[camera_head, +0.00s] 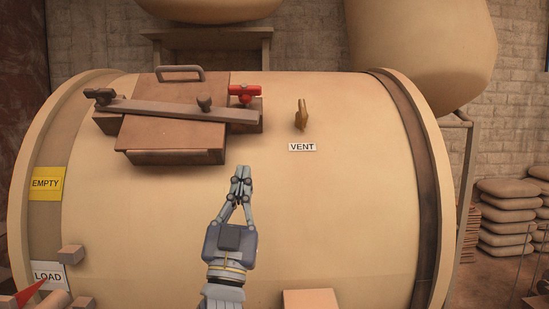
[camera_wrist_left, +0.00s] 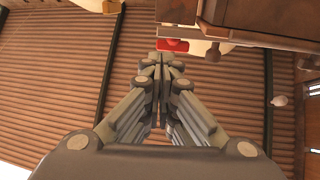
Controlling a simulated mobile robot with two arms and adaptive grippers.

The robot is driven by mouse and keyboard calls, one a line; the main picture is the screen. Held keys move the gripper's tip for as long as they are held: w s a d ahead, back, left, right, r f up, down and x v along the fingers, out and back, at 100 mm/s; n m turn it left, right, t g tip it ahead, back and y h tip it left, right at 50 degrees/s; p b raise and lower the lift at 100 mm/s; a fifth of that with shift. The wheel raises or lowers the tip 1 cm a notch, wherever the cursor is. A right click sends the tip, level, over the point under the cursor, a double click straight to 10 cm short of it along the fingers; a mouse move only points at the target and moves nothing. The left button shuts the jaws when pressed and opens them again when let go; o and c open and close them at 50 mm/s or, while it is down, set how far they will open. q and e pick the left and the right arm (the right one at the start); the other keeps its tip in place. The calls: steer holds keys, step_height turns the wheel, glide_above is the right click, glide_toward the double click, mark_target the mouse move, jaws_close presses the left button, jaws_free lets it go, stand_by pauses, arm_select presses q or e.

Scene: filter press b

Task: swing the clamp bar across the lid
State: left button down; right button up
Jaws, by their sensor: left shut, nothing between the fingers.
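The brown hatch lid (camera_head: 175,136) sits on top of the big tan drum, with a handle (camera_head: 180,73) at its back. The grey clamp bar (camera_head: 155,108) lies across the lid from a dark pivot at the left to the right-hand block, and a round knob (camera_head: 205,102) stands on it. A red clamp piece (camera_head: 244,94) sits on the right block; red also shows in the left wrist view (camera_wrist_left: 172,45). My left gripper (camera_head: 241,172) is shut and empty, in front of the drum, below and right of the lid, apart from the bar. My right gripper is not in view.
The tan drum (camera_head: 330,220) fills the middle. A brass vent lever (camera_head: 301,114) stands right of the lid above the VENT label (camera_head: 302,147). EMPTY (camera_head: 47,183) and LOAD (camera_head: 48,275) labels are at the left. Stacked sacks (camera_head: 508,215) lie at the right.

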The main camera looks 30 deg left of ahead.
arm_select(q)
steer(key=p, duration=0.2)
glide_toward(254, 118)
steer(key=p+x, duration=0.3)
steer(key=x, duration=0.3)
steer(key=shift+d+r+p, duration=0.2)
steer(key=shift+r+p, duration=0.1)
steer(key=shift+r, duration=0.1)
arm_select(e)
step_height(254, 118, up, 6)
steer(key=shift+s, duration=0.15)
arm_select(q)
steer(key=shift+s, duration=0.15)
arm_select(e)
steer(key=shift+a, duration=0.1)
arm_select(q)
steer(key=x, duration=0.2)
steer(key=shift+r, duration=0.35)
steer(key=shift+w, duration=0.35)
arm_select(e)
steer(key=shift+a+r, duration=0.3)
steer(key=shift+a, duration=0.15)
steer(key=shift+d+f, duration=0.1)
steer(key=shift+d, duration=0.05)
